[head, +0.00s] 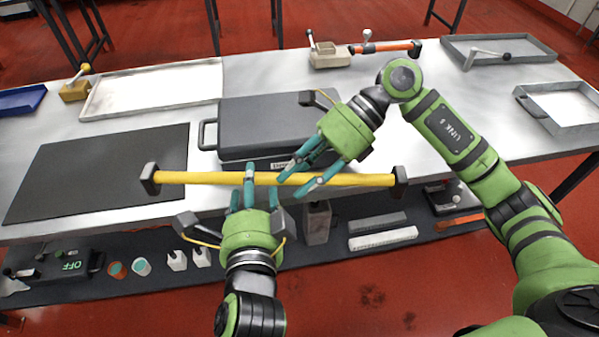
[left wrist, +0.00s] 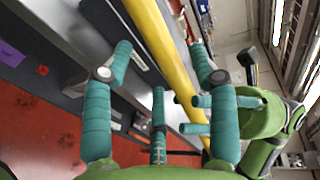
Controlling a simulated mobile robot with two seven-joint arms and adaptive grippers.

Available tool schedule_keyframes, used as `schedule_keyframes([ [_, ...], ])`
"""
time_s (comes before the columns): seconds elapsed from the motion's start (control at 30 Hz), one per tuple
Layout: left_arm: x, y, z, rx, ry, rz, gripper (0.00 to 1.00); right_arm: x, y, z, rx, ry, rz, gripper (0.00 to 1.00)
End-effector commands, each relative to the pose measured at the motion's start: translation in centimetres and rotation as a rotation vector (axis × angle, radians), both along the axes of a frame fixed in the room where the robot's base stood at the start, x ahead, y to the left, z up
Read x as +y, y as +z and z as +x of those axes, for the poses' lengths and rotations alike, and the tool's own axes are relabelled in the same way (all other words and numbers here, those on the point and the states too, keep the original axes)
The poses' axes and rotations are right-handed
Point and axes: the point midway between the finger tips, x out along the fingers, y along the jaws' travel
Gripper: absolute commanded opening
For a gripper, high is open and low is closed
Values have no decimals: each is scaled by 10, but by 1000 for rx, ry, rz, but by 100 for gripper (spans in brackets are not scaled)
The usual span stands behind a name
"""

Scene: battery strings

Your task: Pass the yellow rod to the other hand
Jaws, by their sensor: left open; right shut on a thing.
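The yellow rod (head: 210,178) has dark end caps and lies level across the head view, above the table's front edge. My right gripper (head: 292,181) is shut on the yellow rod near its middle. My left gripper (head: 243,188) is open, just left of the right one, with its fingers at the rod from the front side. In the left wrist view the rod (left wrist: 163,38) runs slantwise between the left gripper's spread fingers (left wrist: 160,58). The right gripper's teal fingers (left wrist: 212,115) show close by, partly behind a left finger. Whether the left fingers touch the rod is unclear.
A grey case (head: 265,120) stands behind the rod. A dark mat (head: 100,170) and a pale tray (head: 150,88) lie left on the table (head: 205,155). A lower shelf (head: 340,262) holds small items. Another tray (head: 565,105) stands at right.

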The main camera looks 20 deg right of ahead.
Motion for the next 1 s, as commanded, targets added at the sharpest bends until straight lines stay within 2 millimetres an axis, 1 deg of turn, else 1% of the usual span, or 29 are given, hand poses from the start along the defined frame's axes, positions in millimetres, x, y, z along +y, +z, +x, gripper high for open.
schedule_keyframes([
  [0.1,23,-3,-2,3,74,1,59,0,1,0,-2,0,2,0],
  [1.0,201,-16,-15,0,654,8,59,0,1,0,-1,-1,2,0],
])
